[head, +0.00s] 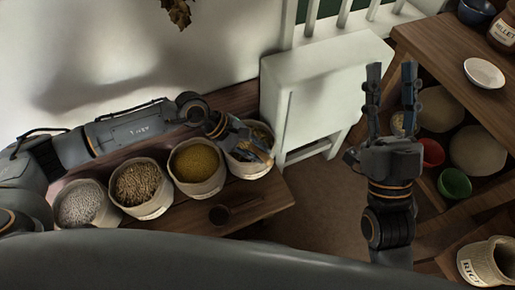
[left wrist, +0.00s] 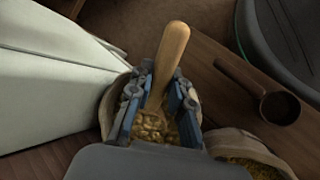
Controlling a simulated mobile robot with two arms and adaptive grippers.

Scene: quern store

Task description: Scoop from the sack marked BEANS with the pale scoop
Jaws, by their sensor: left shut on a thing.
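My left gripper (head: 258,146) reaches down over the rightmost sack (head: 247,169) in the row on the bench. Its fingers, close in the left wrist view (left wrist: 158,108), are shut on the pale scoop (left wrist: 170,55), whose wooden handle points up between them. The scoop's bowl is hidden. Golden-brown, bean-like pieces (left wrist: 152,127) show below the fingers inside this sack. I cannot read its label. My right gripper (head: 391,90) is raised at the right, its fingers apart and empty.
Sacks of yellow (head: 197,164), brown (head: 144,185) and whitish (head: 83,204) contents stand left of it. A dark scoop (head: 220,214) lies on the bench front. White furniture (head: 322,88) stands behind; a shelf (head: 433,45) with bowls and a RICE sack (head: 484,263) are right.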

